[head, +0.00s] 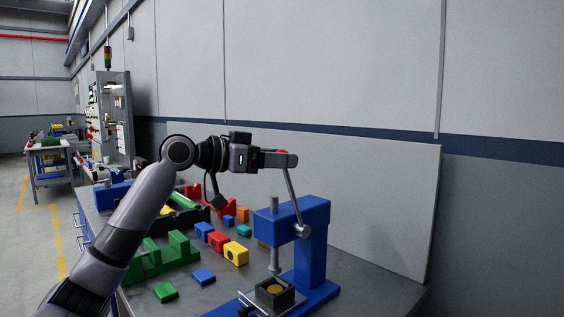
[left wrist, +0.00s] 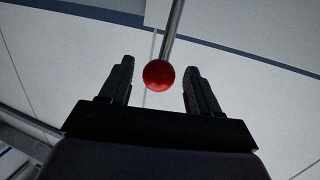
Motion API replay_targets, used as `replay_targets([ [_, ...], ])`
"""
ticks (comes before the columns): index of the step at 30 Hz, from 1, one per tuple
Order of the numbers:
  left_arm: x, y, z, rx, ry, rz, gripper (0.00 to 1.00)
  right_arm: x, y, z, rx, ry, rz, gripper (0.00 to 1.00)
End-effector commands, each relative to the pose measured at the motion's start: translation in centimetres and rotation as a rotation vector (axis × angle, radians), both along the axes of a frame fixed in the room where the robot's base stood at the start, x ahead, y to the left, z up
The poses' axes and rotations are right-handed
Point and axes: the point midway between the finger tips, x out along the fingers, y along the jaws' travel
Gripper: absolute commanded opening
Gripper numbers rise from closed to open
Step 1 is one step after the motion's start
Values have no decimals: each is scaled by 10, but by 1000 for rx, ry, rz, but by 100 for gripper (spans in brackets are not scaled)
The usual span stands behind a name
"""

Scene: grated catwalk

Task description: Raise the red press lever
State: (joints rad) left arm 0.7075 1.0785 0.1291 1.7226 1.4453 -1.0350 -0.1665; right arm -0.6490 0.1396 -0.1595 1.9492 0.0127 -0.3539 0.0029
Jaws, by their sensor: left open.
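The red ball knob (head: 283,152) tops the press lever, a thin metal rod (head: 293,195) that rises from a hub on the blue press (head: 312,250). The lever points up and slightly left in the head view. My left gripper (head: 280,159) is at the knob, which its fingers mostly hide there. In the left wrist view the red knob (left wrist: 159,75) lies between the two open fingers of my left gripper (left wrist: 158,70), with a visible gap on each side. My right gripper is not in view.
The press stands on a grey bench (head: 225,283). Yellow (head: 236,252), red, blue and green blocks lie left of it, with a green notched fixture (head: 165,255). A pale panel (head: 390,205) stands behind the press. The air above the lever is clear.

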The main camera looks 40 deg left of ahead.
Motion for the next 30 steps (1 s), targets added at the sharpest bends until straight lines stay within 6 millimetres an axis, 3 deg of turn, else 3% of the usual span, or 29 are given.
replay_targets([
  [6, -31, 11, 0, 3, 1, 3, 62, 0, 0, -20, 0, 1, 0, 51],
  [12, -48, 18, 4, 2, 1, 3, 62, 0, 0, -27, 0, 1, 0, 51],
  [30, -52, 19, 7, 0, 1, 1, 62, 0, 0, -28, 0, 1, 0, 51],
])
